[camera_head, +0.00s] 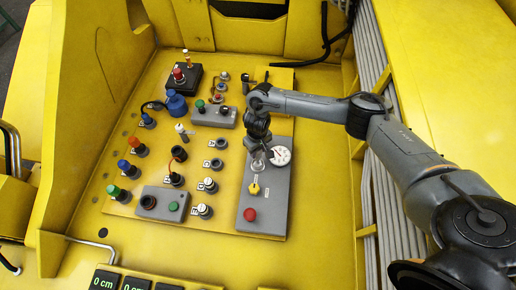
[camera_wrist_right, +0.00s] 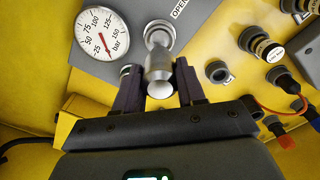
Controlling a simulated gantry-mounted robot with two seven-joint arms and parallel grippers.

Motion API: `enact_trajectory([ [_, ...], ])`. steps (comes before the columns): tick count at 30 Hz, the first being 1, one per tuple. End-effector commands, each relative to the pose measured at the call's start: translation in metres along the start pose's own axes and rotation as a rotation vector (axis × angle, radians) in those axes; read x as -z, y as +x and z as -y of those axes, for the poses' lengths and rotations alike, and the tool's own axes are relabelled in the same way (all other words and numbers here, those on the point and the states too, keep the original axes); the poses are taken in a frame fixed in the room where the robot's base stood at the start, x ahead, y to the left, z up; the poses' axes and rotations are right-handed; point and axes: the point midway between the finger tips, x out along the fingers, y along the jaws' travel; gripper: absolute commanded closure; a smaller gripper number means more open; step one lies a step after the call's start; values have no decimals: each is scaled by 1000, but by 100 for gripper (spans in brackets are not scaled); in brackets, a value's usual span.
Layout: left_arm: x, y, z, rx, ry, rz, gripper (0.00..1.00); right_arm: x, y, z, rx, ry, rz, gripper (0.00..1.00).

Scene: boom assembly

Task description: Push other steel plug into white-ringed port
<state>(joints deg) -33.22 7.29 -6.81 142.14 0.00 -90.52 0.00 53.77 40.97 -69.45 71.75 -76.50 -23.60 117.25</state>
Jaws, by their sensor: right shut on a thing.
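My right gripper (camera_head: 259,158) is over the grey panel, beside the round white gauge. In the right wrist view its two dark fingers (camera_wrist_right: 159,85) stand on either side of a steel plug (camera_wrist_right: 159,66) and are shut on it. The plug's far end is at a round steel fitting (camera_wrist_right: 159,34) on the grey panel; I cannot tell how deep it sits. Ports with white rings show in the head view, one (camera_head: 210,185) left of the panel, and in the right wrist view (camera_wrist_right: 258,43) at the upper right. My left gripper is not in view.
The gauge (camera_wrist_right: 103,34) is close to the gripper. The grey panel (camera_head: 264,209) also carries a yellow knob (camera_head: 254,188) and a red button (camera_head: 249,214). Several coloured connectors, such as the green one (camera_head: 114,190), stand on the yellow plate to the left. Grey pipes (camera_head: 368,215) run along the right.

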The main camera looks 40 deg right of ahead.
Motion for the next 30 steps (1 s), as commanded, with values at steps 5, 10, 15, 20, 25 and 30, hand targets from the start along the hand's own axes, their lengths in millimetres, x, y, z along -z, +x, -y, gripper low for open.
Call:
enact_trajectory([
  [5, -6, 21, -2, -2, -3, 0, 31, 1, 17, 0, 1, 0, -2, 100],
  [10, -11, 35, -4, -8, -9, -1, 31, 1, 28, 0, 1, -1, -2, 100],
  [15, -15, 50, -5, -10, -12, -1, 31, 1, 40, 0, 1, 0, -2, 100],
  [20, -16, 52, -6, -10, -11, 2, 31, 0, 50, 0, 2, 1, 0, 100],
  [25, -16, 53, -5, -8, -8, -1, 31, 0, 61, 0, 1, 1, 0, 100],
  [30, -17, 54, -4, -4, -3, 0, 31, 0, 68, 0, 1, 1, -1, 100],
])
